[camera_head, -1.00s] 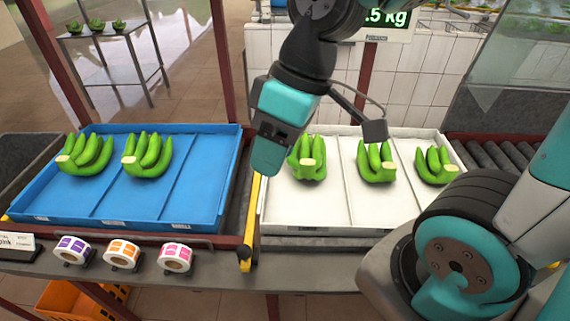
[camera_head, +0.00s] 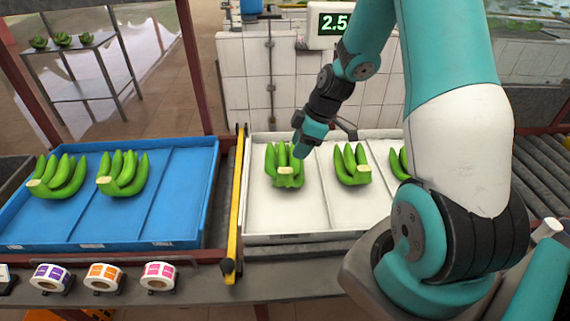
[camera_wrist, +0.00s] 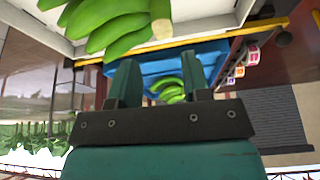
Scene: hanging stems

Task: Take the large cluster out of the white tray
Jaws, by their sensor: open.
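The white tray (camera_head: 256,218) holds a row of green banana clusters, one per compartment. The left cluster (camera_head: 286,178) looks largest, with its cut crown facing the front. A middle cluster (camera_head: 352,176) lies beside it, and a right cluster (camera_head: 396,163) is partly hidden by my arm. My gripper (camera_head: 299,152) is at the back right of the left cluster, overlapping it in the picture; I cannot tell whether they touch. In the wrist view my gripper (camera_wrist: 161,82) has its fingers apart with no cluster held, and a large cluster (camera_wrist: 108,25) shows beyond the fingertips.
A blue tray (camera_head: 185,190) on the left holds two clusters (camera_head: 122,175); its right compartment is empty. A yellow bar (camera_head: 236,205) stands between the trays. Label rolls (camera_head: 104,277) line the front ledge. A scale display (camera_head: 331,25) is behind the white tray.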

